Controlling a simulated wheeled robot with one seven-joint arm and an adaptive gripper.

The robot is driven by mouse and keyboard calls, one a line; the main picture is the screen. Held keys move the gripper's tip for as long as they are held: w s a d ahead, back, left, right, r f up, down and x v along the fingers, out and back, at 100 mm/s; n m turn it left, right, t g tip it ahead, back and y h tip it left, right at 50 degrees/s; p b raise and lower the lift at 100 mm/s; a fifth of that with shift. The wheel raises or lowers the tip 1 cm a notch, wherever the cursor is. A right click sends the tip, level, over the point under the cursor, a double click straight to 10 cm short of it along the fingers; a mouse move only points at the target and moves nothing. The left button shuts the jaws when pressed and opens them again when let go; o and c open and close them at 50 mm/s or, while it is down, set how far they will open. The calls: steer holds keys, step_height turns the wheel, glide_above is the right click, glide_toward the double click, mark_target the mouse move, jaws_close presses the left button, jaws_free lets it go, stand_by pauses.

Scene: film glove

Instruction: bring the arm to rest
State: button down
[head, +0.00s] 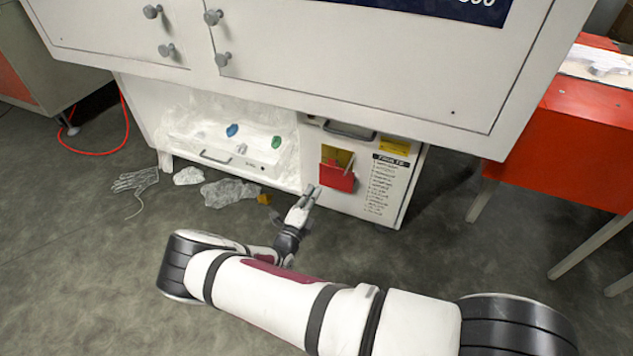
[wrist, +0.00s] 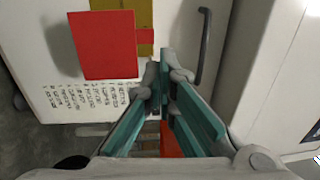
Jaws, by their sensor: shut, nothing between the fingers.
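My gripper (head: 306,199) is at the end of my outstretched arm, low in front of the white cabinet. In the wrist view my gripper (wrist: 164,88) shows its teal-lined fingers brought together at the tips, with nothing between them. A red card or pocket (head: 337,177) on a yellow backing is on the cabinet front, just beyond the gripper in the head view. The red piece also shows at the upper left of the wrist view (wrist: 105,45). I cannot tell how far the fingertips are from the cabinet front.
A cabinet drawer handle (head: 349,130) is above the red piece. An open bay at left holds a white tray (head: 215,160) and clear film. A wire-like glove (head: 135,181) and crumpled film (head: 230,192) lie on the floor. An orange table (head: 570,140) stands right. Floor at lower left is clear.

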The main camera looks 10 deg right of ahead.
steer(key=s+d+r+m+g, duration=0.4)
steer(key=s+r+m+g, duration=0.15)
steer(key=r+m, duration=0.4)
steer(key=s+d+r+m+g+h, duration=0.1)
steer(key=s+d+r+m+g, duration=0.25)
steer(key=r+m+g, duration=0.45)
steer(key=s+d+r+m+g, duration=0.3)
steer(key=s+d+r+m, duration=0.15)
steer(key=r+m, duration=0.65)
steer(key=s+a+r+m+g+y, duration=0.1)
steer(key=s+r+m+y, duration=0.2)
steer(key=s+r+m, duration=0.4)
steer(key=s+r+m+g+y, duration=0.15)
steer(key=s+r+y, duration=0.25)
steer(key=s, duration=0.5)
steer(key=s+a+r+m+t+y, duration=0.25)
steer(key=s+m, duration=0.25)
steer(key=s, duration=0.3)
steer(key=s+a+r+m+t+y, duration=0.1)
steer(key=s+a+m+t+y, duration=0.2)
steer(key=s, duration=0.5)
step_height(320, 180, up, 26)
steer(key=a+m+t+p, duration=0.1)
steer(key=t+p, duration=0.1)
steer(key=p, duration=2.3)
steer(key=shift+s+m, duration=0.2)
steer(key=shift+m, duration=0.1)
